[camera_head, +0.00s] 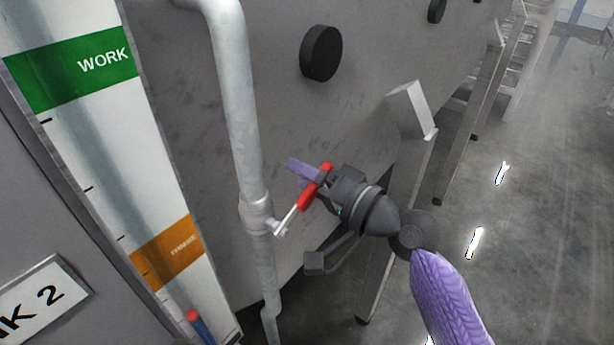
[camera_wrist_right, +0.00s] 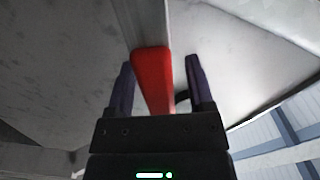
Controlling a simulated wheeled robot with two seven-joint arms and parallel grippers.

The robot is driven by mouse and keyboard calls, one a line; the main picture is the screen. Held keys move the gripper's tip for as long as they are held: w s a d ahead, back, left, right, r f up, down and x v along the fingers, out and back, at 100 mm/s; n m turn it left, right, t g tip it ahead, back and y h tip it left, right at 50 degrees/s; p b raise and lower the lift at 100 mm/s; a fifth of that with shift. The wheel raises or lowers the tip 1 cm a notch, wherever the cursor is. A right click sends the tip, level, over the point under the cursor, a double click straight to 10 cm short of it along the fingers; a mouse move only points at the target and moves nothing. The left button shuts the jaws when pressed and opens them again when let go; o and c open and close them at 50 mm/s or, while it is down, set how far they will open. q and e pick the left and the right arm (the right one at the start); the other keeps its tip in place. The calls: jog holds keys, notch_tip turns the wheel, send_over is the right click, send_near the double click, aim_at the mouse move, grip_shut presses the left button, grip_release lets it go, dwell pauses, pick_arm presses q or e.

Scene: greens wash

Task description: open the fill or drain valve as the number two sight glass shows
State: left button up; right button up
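A lever valve (camera_head: 257,214) sits on a vertical grey pipe (camera_head: 236,100). Its lever sticks out from the pipe, up and right in the head view, and ends in a red grip (camera_head: 306,198). My right gripper (camera_head: 313,184) is at this grip. In the right wrist view the red grip (camera_wrist_right: 153,75) lies between my two open fingers (camera_wrist_right: 161,85), nearer the left one, with a gap on the right. The sight-glass panel (camera_head: 110,150) has a green WORK band and a lower orange band. The plate (camera_head: 42,298) beside it ends in "K 2". My left gripper is out of view.
A small red-tipped blue part (camera_head: 197,325) shows at the panel's bottom edge. The grey tank wall (camera_head: 350,120) with black round knobs (camera_head: 321,53) stands behind the pipe. Metal legs (camera_head: 460,130) stand right of it. The concrete floor (camera_head: 540,220) at right is clear.

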jog(key=shift+d, duration=0.1)
jog(key=b+v, duration=0.3)
jog(key=v, duration=0.7)
jog(key=shift+f, duration=0.1)
